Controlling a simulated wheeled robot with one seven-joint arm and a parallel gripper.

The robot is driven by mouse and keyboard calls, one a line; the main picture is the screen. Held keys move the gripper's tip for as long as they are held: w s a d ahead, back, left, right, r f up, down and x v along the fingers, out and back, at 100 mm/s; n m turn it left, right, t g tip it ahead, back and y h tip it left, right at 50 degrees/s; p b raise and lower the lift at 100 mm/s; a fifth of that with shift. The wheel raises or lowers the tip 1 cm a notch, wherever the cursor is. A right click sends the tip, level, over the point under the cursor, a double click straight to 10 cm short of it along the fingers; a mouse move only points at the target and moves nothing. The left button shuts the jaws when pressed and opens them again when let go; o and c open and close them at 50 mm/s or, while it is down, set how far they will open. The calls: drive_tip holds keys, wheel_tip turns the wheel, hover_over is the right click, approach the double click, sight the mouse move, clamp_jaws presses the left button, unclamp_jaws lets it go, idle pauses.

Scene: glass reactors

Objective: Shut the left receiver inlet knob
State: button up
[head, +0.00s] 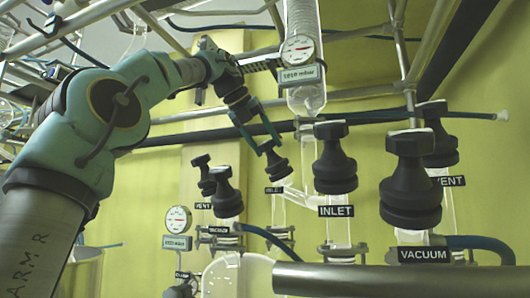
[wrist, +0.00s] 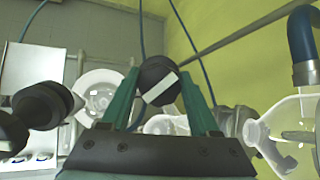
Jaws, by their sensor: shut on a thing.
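The left receiver inlet knob (head: 276,167) is a black knob above a small INLET label, on the left-hand glass group. My gripper (head: 269,143) reaches down to it from the upper left, with its teal fingers on either side of the knob's top. In the wrist view the round black knob top (wrist: 158,78) sits between the two fingers of my gripper (wrist: 160,92), which are shut on it. A white stripe on the knob top lies diagonally, rising to the right. The knob's lower part is hidden in the wrist view.
Left of it stand a black VACUUM knob (head: 227,197) and VENT knob (head: 204,177). On the right are another INLET knob (head: 334,160), a VACUUM knob (head: 410,185) and a VENT knob (head: 438,140). A gauge (head: 298,50) hangs above. A grey pipe (head: 390,281) crosses the front.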

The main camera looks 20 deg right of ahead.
drive_tip(key=shift+m+b, duration=0.8)
drive_tip(key=shift+b, duration=0.15)
drive_tip(key=o, duration=1.4)
drive_tip(key=p+v, duration=0.3)
drive_tip(key=v, duration=0.7)
drive_tip(key=shift+w+a+r, duration=0.1)
drive_tip(key=shift+a+r, duration=0.15)
drive_tip(key=shift+a, duration=0.15)
drive_tip(key=shift+p, duration=0.3)
